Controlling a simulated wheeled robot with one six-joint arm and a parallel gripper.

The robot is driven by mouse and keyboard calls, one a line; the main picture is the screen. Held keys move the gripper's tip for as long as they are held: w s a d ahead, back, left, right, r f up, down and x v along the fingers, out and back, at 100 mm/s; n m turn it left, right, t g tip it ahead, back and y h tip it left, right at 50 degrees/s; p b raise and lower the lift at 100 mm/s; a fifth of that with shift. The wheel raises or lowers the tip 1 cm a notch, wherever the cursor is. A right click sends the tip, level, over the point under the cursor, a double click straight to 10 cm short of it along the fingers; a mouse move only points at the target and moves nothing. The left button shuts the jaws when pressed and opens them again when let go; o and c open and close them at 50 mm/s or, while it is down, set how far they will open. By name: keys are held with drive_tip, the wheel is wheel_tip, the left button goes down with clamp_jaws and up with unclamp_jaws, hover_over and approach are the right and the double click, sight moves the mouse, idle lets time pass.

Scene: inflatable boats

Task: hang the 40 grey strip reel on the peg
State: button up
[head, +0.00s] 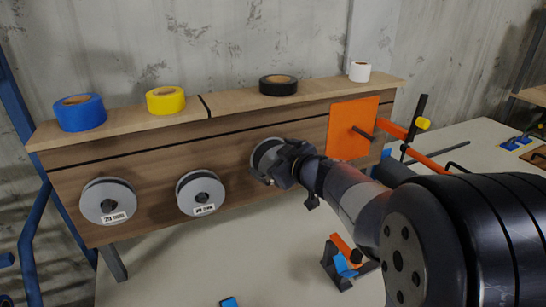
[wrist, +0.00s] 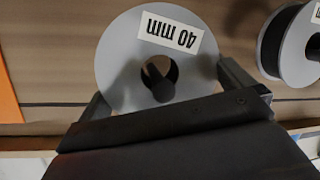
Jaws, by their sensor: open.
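The 40 mm reel, a grey disc with a round centre hole and a white label, shows in the wrist view (wrist: 122,62), its label upside down. A dark peg end shows in its hole. In the head view the reel (head: 262,154) is at the wooden board's front, partly hidden by my gripper (head: 277,163). My gripper's open fingers also show in the wrist view (wrist: 167,95), one at each side of the reel; I cannot tell whether they touch it. A bare dark peg (head: 363,132) sticks out of the orange plate (head: 346,143) to the right.
Two more labelled reels hang left of it, the middle one (head: 200,192) and the far left one (head: 108,202). Blue (head: 80,112), yellow (head: 165,100), black (head: 278,85) and white (head: 359,71) tape rolls lie on the top ledge.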

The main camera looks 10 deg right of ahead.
drive_tip(key=p+v, duration=0.1)
drive_tip(key=v, duration=0.9)
drive_tip(key=shift+p, duration=0.35)
drive_tip(key=shift+w+r, duration=0.1)
drive_tip(key=b+x, duration=0.2)
drive_tip(key=x, duration=0.9)
drive_tip(key=shift+b, duration=0.4)
drive_tip(key=shift+v, duration=0.85)
drive_tip(key=shift+a, duration=0.1)
